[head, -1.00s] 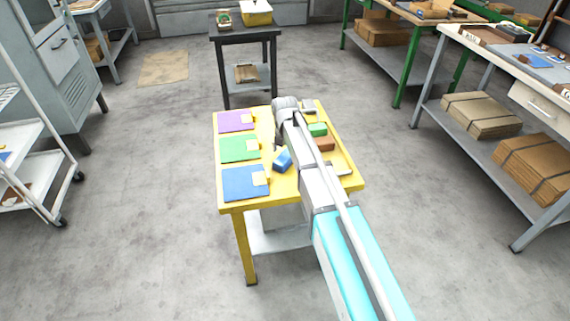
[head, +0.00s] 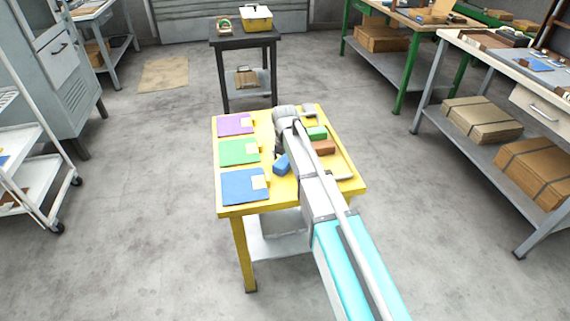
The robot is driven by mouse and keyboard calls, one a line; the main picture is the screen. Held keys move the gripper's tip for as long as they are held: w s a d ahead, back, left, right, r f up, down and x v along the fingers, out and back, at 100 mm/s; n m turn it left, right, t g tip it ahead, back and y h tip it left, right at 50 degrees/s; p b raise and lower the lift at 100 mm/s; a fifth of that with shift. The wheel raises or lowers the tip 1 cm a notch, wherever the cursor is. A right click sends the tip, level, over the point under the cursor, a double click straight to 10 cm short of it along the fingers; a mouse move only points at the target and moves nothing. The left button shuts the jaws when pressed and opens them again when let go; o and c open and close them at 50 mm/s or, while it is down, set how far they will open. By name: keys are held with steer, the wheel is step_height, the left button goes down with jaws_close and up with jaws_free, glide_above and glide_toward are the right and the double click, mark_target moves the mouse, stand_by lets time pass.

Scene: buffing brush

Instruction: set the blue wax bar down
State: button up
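The blue wax bar (head: 281,164) is at the middle of the yellow table (head: 232,211), right of the green and blue mats. It sits right at the lower end of my gripper (head: 279,150), which points down from my arm. The fingers are small and dark here, and I cannot see whether they grip the bar or are apart. I cannot tell for sure whether the bar's underside rests on the table top. A green bar (head: 317,133) and a brown bar (head: 324,147) lie to the right, partly behind my arm.
A purple mat (head: 234,124), a green mat (head: 238,151) and a blue mat (head: 243,186), each with a pale yellow tag, line the table's left side. My arm covers much of the right side. A dark stand (head: 243,38) with a yellow box stands beyond.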

mark_target(285, 159)
steer(key=c, duration=1.3)
steer(key=shift+r, duration=0.15)
step_height(285, 159, up, 3)
steer(key=p, duration=0.3)
steer(key=s+d+r+p, duration=0.4)
steer(key=s+r+p, duration=0.5)
steer(key=s, duration=0.4)
steer(key=shift+s+r+p, duration=0.25)
steer(key=shift+r+p, duration=0.1)
steer(key=shift+p, duration=0.15)
